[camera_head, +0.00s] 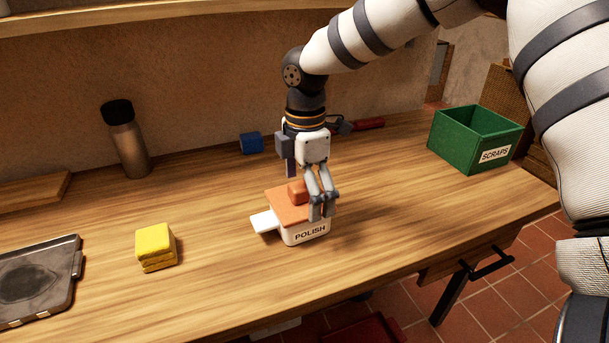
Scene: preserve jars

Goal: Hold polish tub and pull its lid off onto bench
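The polish tub (307,237) is a small white box marked POLISH, standing on the wooden bench (230,285). A flat white handle sticks out from its left side. Its orange-brown lid (285,204) sits on top, with a block-shaped knob (297,191). My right gripper (321,213) reaches down over the right part of the tub. Its fingers are close together just right of the knob and hide part of the lid. Whether they touch the lid or grip anything is unclear. My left gripper is not in view.
A yellow sponge-like block (155,247) and a dark tray (38,278) lie to the left. A flask (125,138), a blue block (251,143) and a red-handled tool (368,124) are behind. A green SCRAPS bin (468,145) stands right. Bench around the tub is clear.

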